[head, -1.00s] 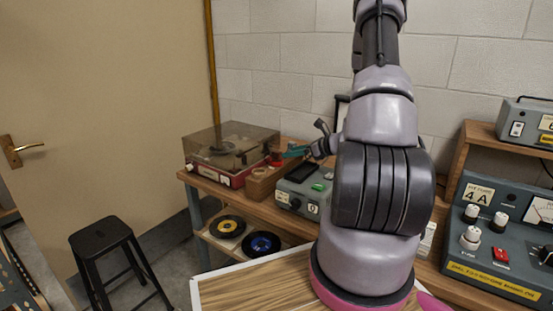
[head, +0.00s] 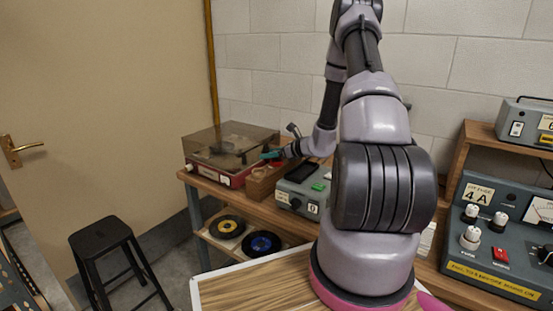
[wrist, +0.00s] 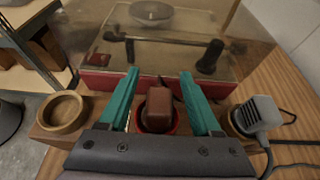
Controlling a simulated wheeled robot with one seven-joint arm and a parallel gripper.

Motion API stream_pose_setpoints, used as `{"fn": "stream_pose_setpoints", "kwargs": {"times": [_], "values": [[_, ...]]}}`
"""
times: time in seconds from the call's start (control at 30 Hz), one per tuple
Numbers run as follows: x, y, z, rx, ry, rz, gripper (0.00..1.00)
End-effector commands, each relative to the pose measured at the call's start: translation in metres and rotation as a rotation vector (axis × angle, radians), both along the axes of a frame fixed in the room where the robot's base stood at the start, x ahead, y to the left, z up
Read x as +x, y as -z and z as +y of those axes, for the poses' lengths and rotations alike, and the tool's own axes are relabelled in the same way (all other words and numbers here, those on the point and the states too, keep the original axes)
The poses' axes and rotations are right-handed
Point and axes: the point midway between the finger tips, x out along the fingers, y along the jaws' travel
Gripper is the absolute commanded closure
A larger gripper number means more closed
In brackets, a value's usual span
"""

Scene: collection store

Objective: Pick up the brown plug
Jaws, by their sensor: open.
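The brown plug (wrist: 159,106) sits upright in a red-rimmed round holder (wrist: 172,122) in the wrist view. My gripper (wrist: 160,73) is open. Its two teal fingers lie on either side of the plug, with visible gaps to it. In the head view my gripper (head: 270,155) is over a wooden block (head: 260,186) beside the record player. I cannot make out the plug clearly in the head view. The gripper body hides the near part of the holder in the wrist view.
A grey plug (wrist: 258,114) with a cable sits right of the brown one, and a wooden ring (wrist: 62,112) is at left. The record player (wrist: 150,50) with its clear lid stands just behind. A grey instrument (head: 303,192) stands right of the block.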

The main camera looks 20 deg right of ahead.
Motion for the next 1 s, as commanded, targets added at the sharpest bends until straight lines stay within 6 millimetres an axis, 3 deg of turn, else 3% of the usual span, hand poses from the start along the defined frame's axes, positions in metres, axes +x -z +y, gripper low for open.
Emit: {"fn": "stream_pose_setpoints", "kwargs": {"times": [0.07, 0.1, 0.23, 0.27, 0.67, 0.87, 1.0], "values": [[0.000, 0.000, 0.000, 0.000, 0.000, 0.000, 0.35], [0.000, 0.000, 0.000, 0.000, 0.000, 0.000, 0.43], [0.000, 0.000, 0.000, 0.000, 0.000, 0.000, 0.92], [0.000, 0.000, 0.000, 0.000, 0.000, 0.000, 1.00], [0.000, -0.005, 0.000, -0.001, 0.000, -0.001, 1.00], [0.000, -0.030, 0.000, -0.003, -0.003, -0.003, 1.00], [0.000, -0.057, 0.000, -0.003, -0.002, -0.004, 1.00]]}}
